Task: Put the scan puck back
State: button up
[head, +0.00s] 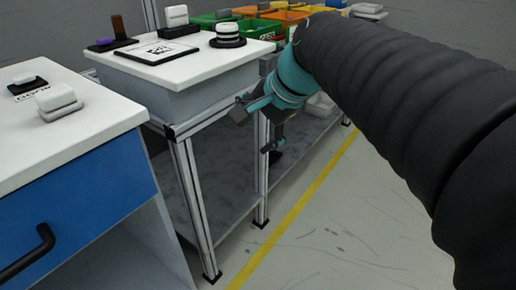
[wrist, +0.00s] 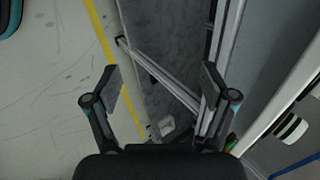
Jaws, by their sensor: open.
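A round white piece with black bands (head: 228,30), which looks like the scan puck, sits upright on a dark round base (head: 228,43) at the right end of the white worktop (head: 185,70). My gripper (head: 256,130) is open and empty, below and in front of the worktop's right corner, apart from the puck. In the wrist view my gripper (wrist: 160,80) has its fingers wide apart over the grey lower shelf (wrist: 170,75) and frame.
A flat board with black border (head: 158,52), a dark stand (head: 116,38) and a white block (head: 176,15) share the worktop. A blue-drawer cabinet (head: 85,205) stands at front left. Coloured bins (head: 245,28) line the back. Floor right of the yellow line (head: 300,205) is clear.

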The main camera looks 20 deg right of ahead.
jog(key=s+d+f+n+h, duration=0.1)
jog(key=s+f+n+h, duration=0.2)
jog(key=s+f+n, duration=0.8)
jog(key=shift+s+d+f+n, duration=0.3)
jog(key=shift+s+f+n, duration=0.1)
jog(key=shift+s+f, duration=0.4)
